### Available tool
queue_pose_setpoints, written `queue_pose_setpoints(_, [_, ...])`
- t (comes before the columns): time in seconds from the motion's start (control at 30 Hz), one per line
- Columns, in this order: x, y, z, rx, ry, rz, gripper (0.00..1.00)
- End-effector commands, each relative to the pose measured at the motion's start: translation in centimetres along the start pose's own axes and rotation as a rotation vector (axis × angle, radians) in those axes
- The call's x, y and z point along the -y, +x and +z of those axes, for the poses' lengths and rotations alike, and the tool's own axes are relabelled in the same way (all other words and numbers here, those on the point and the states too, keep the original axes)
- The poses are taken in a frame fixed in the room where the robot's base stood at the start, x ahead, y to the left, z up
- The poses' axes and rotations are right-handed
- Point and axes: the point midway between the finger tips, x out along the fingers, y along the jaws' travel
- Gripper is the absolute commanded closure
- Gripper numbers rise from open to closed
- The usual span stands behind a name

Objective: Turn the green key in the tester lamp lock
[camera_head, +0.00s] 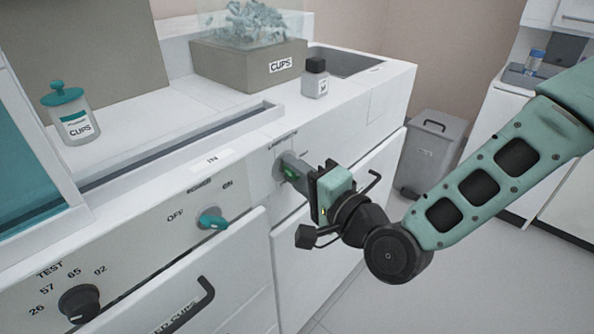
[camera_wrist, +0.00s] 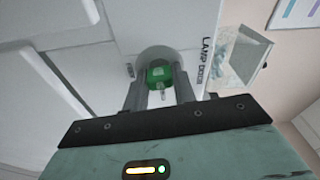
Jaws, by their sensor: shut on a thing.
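The green key (camera_head: 290,174) is at the lamp lock on the white front panel, below lettering partly hidden in the head view. In the wrist view the green key (camera_wrist: 160,74) sits between my two fingertips, in front of the round grey lock (camera_wrist: 155,55). Lettering starting "LAMP" is beside the lock. My gripper (camera_head: 297,178) reaches the panel from the right and is shut on the key; it also shows in the wrist view (camera_wrist: 160,84). How far the key is turned I cannot tell.
A teal power knob (camera_head: 212,219) and a black test dial (camera_head: 79,303) are left on the panel. Black drawer handles (camera_head: 195,305) stick out below. A cups box (camera_head: 235,66), a dark-capped bottle (camera_head: 315,78) and a teal-lidded jar (camera_head: 72,112) stand on top. A grey bin (camera_head: 428,150) stands behind.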

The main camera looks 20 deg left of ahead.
Motion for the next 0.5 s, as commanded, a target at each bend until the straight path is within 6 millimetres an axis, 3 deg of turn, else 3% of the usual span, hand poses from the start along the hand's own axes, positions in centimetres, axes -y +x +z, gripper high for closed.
queue_pose_setpoints(0.07, [0.28,0.05,-0.23,-0.005,0.070,0.008,1.00])
queue_pose_setpoints(0.1, [0.18,0.07,-0.13,-0.003,0.080,0.008,0.68])
queue_pose_setpoints(0.17, [0.11,0.07,-0.11,-0.003,0.075,0.007,0.51])
queue_pose_setpoints(0.5, [0.27,0.11,-0.04,-0.001,0.072,0.003,0.48])
